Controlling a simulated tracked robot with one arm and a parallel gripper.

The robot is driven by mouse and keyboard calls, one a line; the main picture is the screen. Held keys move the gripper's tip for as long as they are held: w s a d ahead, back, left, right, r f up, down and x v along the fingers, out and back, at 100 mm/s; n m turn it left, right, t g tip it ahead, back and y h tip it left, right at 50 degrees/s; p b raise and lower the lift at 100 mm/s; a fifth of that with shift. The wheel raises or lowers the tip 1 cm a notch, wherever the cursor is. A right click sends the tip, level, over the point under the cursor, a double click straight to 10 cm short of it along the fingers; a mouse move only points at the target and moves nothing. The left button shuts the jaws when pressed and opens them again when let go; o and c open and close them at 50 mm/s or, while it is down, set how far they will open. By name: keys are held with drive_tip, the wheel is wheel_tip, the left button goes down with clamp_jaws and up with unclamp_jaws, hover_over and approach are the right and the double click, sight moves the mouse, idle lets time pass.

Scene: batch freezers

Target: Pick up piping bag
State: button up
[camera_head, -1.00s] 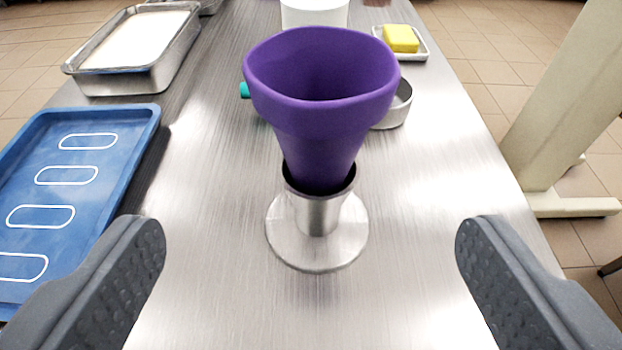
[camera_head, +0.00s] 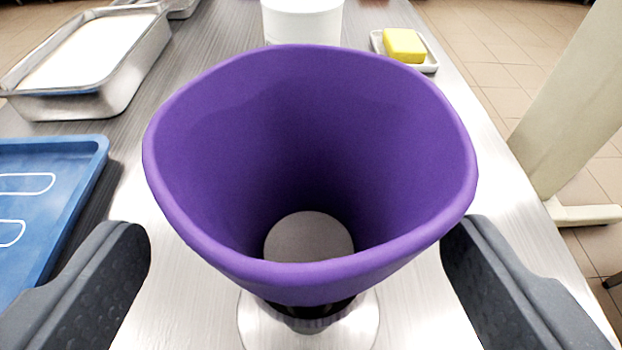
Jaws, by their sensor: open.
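The piping bag (camera_head: 310,278) is purple and stands upright, wide mouth up, close in front of me. I see into its open mouth, with a greyish round patch at the bottom inside. Its lower end sits in a metal stand with a round base (camera_head: 258,328), mostly hidden under the bag. My gripper (camera_head: 296,255) is open, with one dark grey finger on each side of the bag. The left finger is clear of it; the right finger is close to the rim in the picture, and I cannot tell whether it touches.
A blue tray (camera_head: 88,150) with white outlines lies on the left. A metal pan (camera_head: 110,98) of white contents stands behind it. A white container (camera_head: 302,22) is behind the bag. A yellow block (camera_head: 404,45) sits on a white dish (camera_head: 430,66). The steel table (camera_head: 180,310) ends at the right.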

drive_tip(key=shift+d+p+x, duration=0.15)
drive_tip(key=shift+p+x, duration=0.1)
drive_tip(key=shift+x, duration=0.9)
drive_tip(key=shift+d+p+x, duration=0.1)
drive_tip(key=shift+p+x, duration=0.1)
drive_tip(key=shift+x, duration=0.9)
drive_tip(key=c, duration=1)
